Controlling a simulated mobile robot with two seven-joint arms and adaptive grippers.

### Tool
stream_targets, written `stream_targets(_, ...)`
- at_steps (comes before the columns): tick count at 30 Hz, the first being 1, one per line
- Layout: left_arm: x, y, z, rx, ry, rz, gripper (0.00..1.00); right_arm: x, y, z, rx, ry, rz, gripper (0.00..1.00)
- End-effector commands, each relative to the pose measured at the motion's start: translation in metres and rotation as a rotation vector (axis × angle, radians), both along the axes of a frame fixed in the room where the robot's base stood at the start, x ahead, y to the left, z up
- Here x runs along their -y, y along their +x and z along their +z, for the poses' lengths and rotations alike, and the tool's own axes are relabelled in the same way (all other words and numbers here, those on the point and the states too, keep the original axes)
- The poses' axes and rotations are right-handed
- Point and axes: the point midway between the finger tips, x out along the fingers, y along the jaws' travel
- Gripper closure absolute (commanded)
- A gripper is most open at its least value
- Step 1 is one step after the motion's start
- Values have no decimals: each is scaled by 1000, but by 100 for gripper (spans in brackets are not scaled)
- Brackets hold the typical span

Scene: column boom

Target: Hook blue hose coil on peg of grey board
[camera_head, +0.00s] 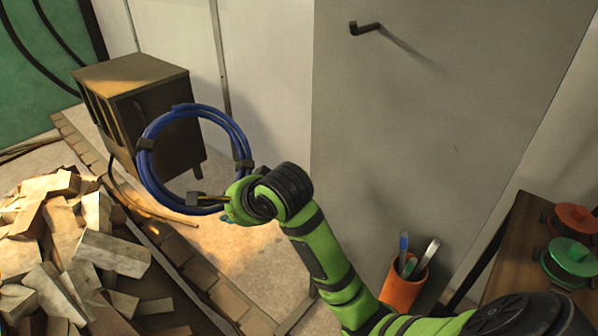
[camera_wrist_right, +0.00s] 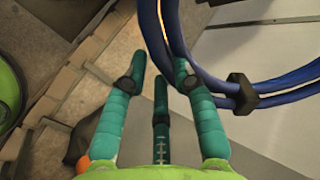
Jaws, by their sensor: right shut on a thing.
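The blue hose coil (camera_head: 148,178) is a ring of several turns held with dark ties. It hangs upright in the air, left of centre in the head view. My right gripper (camera_head: 200,199) is shut on its lower part. In the right wrist view the coil (camera_wrist_right: 212,82) runs past the tip of the right finger of my gripper (camera_wrist_right: 160,75); the grip itself is partly hidden. The grey board (camera_head: 430,130) stands to the right. Its dark bent peg (camera_head: 366,28) sticks out near the top, bare, above and right of the coil. My left gripper is out of view.
A dark cabinet (camera_head: 150,105) stands behind the coil. A pile of pale blocks (camera_head: 60,235) lies at lower left. An orange cup (camera_head: 400,290) with pens is low by the board. A shelf at right holds red (camera_head: 573,219) and green (camera_head: 568,255) reels. Space before the board's upper part is clear.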

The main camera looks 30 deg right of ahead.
Motion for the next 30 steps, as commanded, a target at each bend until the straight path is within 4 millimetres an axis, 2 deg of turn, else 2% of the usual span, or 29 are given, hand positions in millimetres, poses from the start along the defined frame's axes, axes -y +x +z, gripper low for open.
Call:
stream_targets(7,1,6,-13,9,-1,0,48,14,0,43,236,8,-391,100)
stream_targets(13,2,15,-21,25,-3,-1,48,34,-13,76,423,-55,-694,100)
stream_targets(17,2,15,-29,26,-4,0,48,51,-31,96,541,-130,-891,100)
stream_targets(21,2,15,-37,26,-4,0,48,70,-59,114,647,-230,-1076,100)
stream_targets(27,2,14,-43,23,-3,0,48,86,-92,128,728,-340,-1239,100)
stream_targets(30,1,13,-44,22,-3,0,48,90,-101,131,744,-367,-1272,100)
